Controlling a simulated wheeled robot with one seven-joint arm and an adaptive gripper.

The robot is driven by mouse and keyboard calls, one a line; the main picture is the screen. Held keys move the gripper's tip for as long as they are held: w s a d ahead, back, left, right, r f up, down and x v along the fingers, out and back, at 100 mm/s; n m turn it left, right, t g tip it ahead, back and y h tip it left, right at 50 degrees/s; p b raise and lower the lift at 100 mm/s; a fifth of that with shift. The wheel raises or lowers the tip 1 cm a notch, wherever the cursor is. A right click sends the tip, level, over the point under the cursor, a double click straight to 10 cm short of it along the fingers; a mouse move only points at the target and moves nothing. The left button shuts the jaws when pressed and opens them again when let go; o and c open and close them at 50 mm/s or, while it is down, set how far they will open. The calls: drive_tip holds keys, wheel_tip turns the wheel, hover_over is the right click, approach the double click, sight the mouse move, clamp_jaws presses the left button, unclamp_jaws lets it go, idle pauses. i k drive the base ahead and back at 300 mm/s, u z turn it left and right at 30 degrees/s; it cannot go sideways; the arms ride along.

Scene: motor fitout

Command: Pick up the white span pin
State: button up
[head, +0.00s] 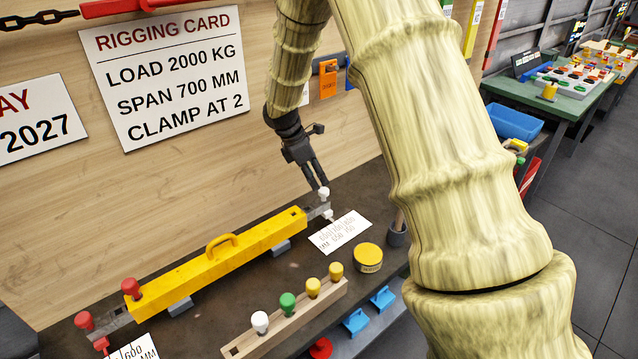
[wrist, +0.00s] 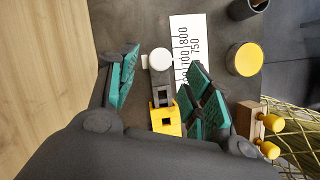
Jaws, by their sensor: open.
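A white round-topped pin (head: 324,192) stands at the right end of the yellow spreader beam (head: 215,258), on its grey end bar. In the wrist view the white knob (wrist: 160,59) shows between my two fingers, beyond the beam's end (wrist: 166,119). My gripper (head: 318,182) is open and points down just above this pin; whether it touches it I cannot tell. A second white-topped pin (head: 260,322) stands in a wooden rack (head: 290,326) at the front, beside green and yellow pins.
A card with span numbers (head: 340,232) lies right of the beam end and shows in the wrist view (wrist: 190,45). A yellow round tin (head: 368,257) and a dark cup (head: 397,235) stand further right. Red pins (head: 131,288) are at the beam's left end. The wooden wall rises behind.

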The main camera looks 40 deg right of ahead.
sight(259, 320)
drive_tip(key=k, duration=1)
